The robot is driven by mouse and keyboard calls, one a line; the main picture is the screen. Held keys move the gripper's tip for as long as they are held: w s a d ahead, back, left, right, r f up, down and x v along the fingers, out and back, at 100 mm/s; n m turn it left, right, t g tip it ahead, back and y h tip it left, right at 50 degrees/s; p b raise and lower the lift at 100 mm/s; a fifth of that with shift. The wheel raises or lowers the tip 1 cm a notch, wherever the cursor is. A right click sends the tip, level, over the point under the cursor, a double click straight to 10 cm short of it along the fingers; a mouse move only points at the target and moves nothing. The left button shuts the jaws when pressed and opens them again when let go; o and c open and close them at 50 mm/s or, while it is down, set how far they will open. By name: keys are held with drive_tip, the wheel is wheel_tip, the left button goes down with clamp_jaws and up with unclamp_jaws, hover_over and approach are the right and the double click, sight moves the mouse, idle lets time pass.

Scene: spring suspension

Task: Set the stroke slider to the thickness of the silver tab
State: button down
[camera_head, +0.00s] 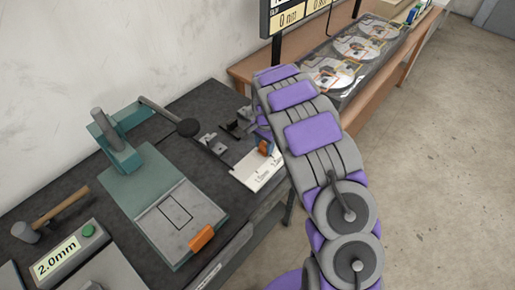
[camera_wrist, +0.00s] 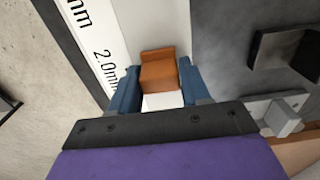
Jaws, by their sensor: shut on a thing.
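The orange stroke slider (camera_wrist: 158,72) sits between the two blue fingers of my gripper (camera_wrist: 158,90) in the wrist view, and the gripper is shut on it. It stands beside a white scale (camera_wrist: 82,50) whose mark "2.0mm" reads just left of the slider. In the camera_head view the orange slider (camera_head: 265,147) shows at the far edge of the white scale (camera_head: 259,175), partly behind my arm; the fingers are mostly hidden there. A small silver piece (camera_head: 208,140) lies on the dark bench; I cannot tell whether it is the silver tab.
A box reading "2.0mm" (camera_head: 55,262) and a hammer (camera_head: 48,215) are at left. Dark blocks (camera_wrist: 285,55) and a grey fitting (camera_wrist: 283,117) lie right of the slider in the wrist view.

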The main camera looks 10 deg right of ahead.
sight(264, 143)
drive_tip(key=shift+w, duration=0.1)
drive_tip(key=c, duration=0.6)
unclamp_jaws()
wheel_tip(264, 143, up, 17)
drive_tip(key=p, duration=0.2)
drive_tip(key=shift+r+p, duration=0.15)
drive_tip(key=shift+p, duration=0.2)
